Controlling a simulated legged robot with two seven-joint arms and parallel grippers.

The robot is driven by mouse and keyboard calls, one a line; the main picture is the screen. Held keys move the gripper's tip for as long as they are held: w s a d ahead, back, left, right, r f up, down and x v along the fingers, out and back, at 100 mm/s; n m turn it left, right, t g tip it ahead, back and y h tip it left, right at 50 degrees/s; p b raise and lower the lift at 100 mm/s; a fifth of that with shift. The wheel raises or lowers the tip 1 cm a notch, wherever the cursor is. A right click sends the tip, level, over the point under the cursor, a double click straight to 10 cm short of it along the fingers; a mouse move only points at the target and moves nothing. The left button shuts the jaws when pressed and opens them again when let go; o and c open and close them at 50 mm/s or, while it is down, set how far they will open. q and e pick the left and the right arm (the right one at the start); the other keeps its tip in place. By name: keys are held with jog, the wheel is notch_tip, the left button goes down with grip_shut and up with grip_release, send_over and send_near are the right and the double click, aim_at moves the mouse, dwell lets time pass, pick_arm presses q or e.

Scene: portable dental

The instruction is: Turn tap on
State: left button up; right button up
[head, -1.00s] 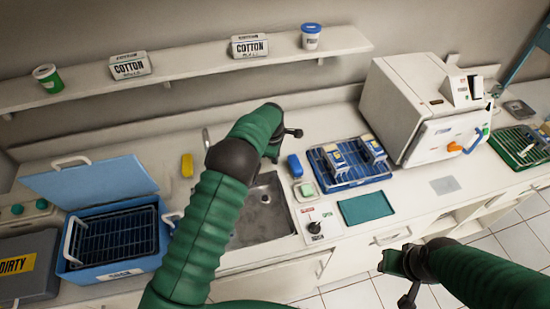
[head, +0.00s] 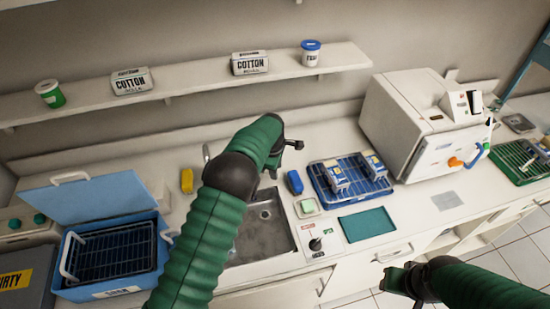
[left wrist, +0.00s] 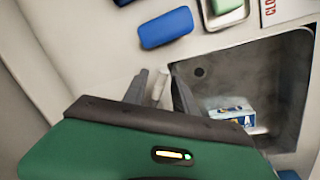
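The tap's grey spout (head: 206,150) shows in the head view at the back of the sink (head: 268,238), just left of my left arm; the rest of it is hidden behind the arm. My left gripper (head: 284,158) is over the back of the sink, fingers apart. In the left wrist view, a pale upright piece (left wrist: 160,86), probably part of the tap, shows between the fingertips of my left gripper (left wrist: 160,90); I cannot tell whether they touch it. My right gripper (head: 398,281) is low at the counter's front, apart from everything; its opening is unclear.
A blue block (head: 294,182) and a soap dish (head: 307,207) stand right of the sink. A blue rack (head: 331,190) and white steriliser (head: 400,118) are farther right. A blue tub (head: 100,287) is left. In the wrist view, a box (left wrist: 232,106) appears in the sink.

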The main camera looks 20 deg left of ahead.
pick_arm(q)
notch_tip(320, 180, up, 14)
jog(key=s+b, duration=0.2)
jog(key=shift+s+r, duration=0.2)
jog(key=shift+s, duration=0.15)
jog(key=s+f+m, duration=0.3)
jog(key=s+m, duration=0.3)
jog(key=s, duration=0.4)
jog(key=s+f+m, duration=0.2)
jog(key=s+m, duration=0.4)
jog(key=s, duration=0.4)
jog(key=s+f+m, duration=0.3)
jog(key=s+m, duration=0.2)
jog(key=s, duration=0.5)
jog(key=shift+a+f+m, duration=0.25)
jog(key=shift+f+m, duration=0.05)
jog(key=shift+m, duration=0.1)
